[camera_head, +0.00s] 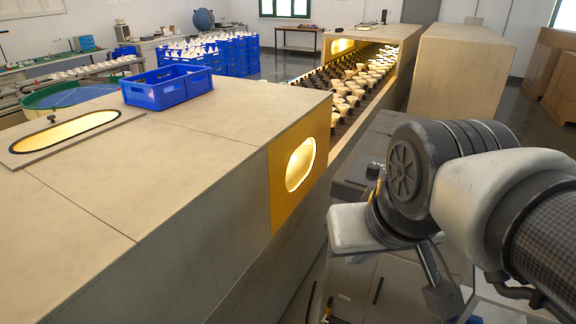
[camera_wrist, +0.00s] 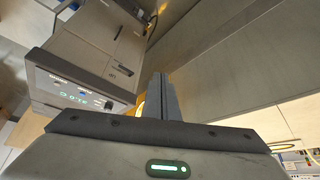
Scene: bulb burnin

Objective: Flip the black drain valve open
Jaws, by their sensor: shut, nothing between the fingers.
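I cannot make out the black drain valve for certain in either view. A small black knob-like part (camera_head: 375,170) stands on a dark grey surface just left of my arm in the head view; I cannot tell what it is. In the wrist view my gripper (camera_wrist: 158,80) has its grey fingers together, with nothing seen between them. The fingers point toward grey panels and touch nothing that I can see. In the head view my wrist and arm hide much of the equipment at the lower right.
A control panel (camera_wrist: 75,92) with a lit display and a black knob is left of the fingers. A long beige oven housing (camera_head: 150,190) with a glowing window (camera_head: 300,164) fills the left. A blue crate (camera_head: 167,87) sits on it. A conveyor (camera_head: 345,85) carries several bulbs.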

